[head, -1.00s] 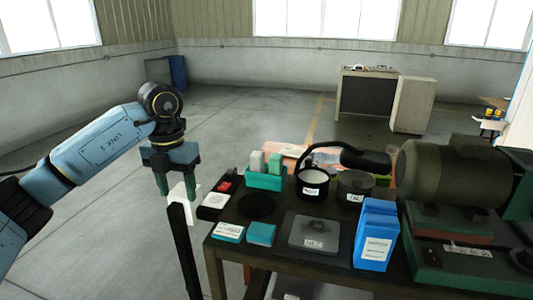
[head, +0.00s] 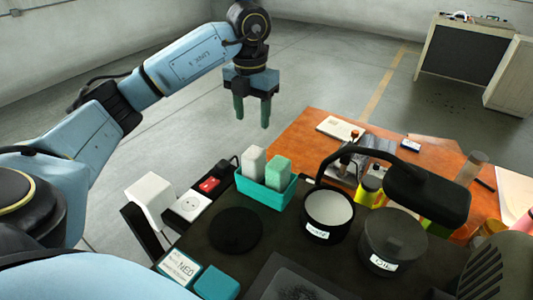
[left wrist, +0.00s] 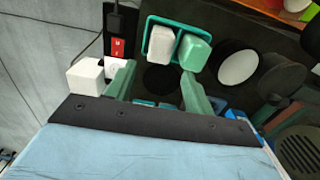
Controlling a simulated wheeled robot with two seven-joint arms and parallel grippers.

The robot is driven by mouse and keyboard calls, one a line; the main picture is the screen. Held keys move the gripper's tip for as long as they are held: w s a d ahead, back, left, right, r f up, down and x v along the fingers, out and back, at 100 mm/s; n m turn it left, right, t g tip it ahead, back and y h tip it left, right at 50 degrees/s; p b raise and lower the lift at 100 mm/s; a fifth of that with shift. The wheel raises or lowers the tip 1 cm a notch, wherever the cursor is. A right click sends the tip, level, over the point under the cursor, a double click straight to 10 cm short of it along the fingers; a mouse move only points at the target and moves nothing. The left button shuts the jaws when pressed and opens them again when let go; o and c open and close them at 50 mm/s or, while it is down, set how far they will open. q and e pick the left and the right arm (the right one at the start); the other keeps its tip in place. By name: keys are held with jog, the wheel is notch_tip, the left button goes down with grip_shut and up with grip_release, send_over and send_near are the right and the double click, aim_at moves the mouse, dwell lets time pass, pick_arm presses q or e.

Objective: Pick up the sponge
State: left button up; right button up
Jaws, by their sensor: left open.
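A teal tray (head: 262,196) on the dark bench holds two upright soft-looking blocks, one whitish (head: 252,162) and one mint green (head: 276,171). I cannot tell for certain which one is the sponge. In the left wrist view the whitish block (left wrist: 159,45) and the green block (left wrist: 193,52) stand just beyond the fingertips. My left gripper (head: 252,122) is open and empty, pointing down, above and behind the tray in the head view. In the left wrist view its two green fingers (left wrist: 157,76) are apart, with nothing between them. My right gripper is not in view.
A black-rimmed white pot (head: 328,208) and a dark oil-labelled tin (head: 393,245) stand right of the tray. A black lamp (head: 427,192) arches above them. An orange table (head: 300,137) is behind.

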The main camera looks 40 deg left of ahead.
pick_arm(q)
send_over(254, 152)
jog(key=f, duration=0.6)
jog(key=shift+s+a+f, duration=0.1)
jog(key=shift+s+a, duration=0.1)
jog(key=shift+s, duration=0.05)
jog(key=shift+w+f, duration=0.1)
jog(key=shift+f, duration=0.25)
jog(key=shift+f+p, duration=0.4)
jog(key=shift+f, duration=0.2)
notch_tip(254, 152, down, 4)
jog(key=shift+w+d+f+p, duration=0.1)
jog(key=shift+d+f+p, duration=0.1)
jog(key=shift+p, duration=0.2)
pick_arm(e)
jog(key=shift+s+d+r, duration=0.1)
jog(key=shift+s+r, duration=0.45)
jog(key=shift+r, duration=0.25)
pick_arm(q)
jog(key=c, duration=0.7)
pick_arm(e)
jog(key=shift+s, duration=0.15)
